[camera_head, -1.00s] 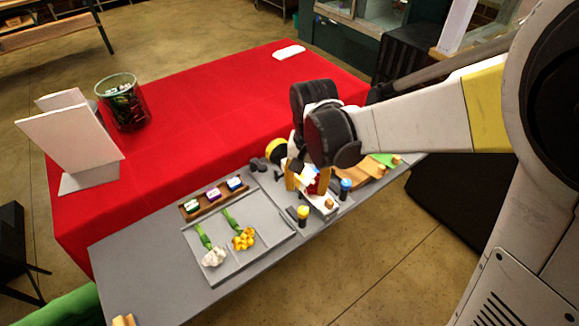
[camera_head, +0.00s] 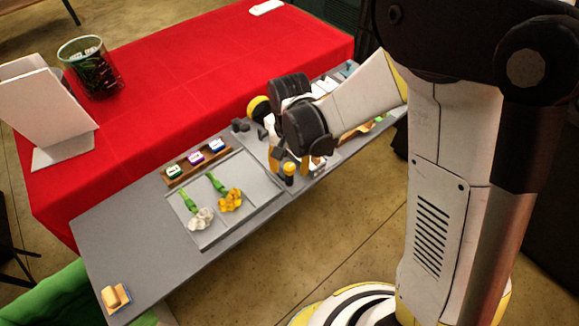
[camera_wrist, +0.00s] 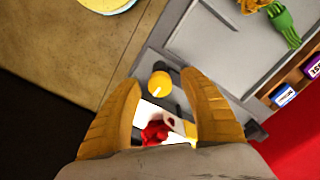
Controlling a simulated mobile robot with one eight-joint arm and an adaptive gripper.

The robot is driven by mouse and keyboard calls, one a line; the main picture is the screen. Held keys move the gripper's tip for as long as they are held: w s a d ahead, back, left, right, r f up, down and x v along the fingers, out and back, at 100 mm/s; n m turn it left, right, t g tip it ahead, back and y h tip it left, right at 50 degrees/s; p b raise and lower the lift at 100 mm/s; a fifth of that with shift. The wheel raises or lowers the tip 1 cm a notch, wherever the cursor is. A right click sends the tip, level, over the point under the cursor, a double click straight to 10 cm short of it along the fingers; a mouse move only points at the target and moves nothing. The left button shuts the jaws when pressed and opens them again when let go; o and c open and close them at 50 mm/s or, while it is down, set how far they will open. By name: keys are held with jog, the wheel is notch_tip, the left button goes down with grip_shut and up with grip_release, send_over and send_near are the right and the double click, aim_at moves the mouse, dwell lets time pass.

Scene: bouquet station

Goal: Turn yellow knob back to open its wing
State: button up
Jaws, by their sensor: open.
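The yellow knob (camera_head: 290,169) stands on a dark post at the front edge of the grey work board. In the wrist view the yellow knob (camera_wrist: 160,84) shows from above, between and just beyond the fingertips. My gripper (camera_wrist: 160,80) is open, with a yellow finger on either side of the knob; I cannot tell whether either touches it. A white piece with a red item (camera_wrist: 155,132) on it lies below, between the fingers.
A grey divided tray (camera_head: 245,210) holds a white flower (camera_head: 201,218) and a yellow flower (camera_head: 231,200). A wooden rack (camera_head: 196,161) with labelled blocks stands behind it. A glass jar (camera_head: 90,68) and white panels (camera_head: 48,115) stand on the red table.

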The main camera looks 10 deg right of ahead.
grip_shut()
jog(key=shift+n, duration=0.3)
jog(key=n+b, duration=0.1)
jog(key=n, duration=0.3)
jog(key=n+b, duration=0.1)
jog(key=n, duration=0.8)
jog(key=shift+n, duration=0.3)
jog(key=shift+n+b, duration=0.4)
jog(key=shift+n, duration=1.7)
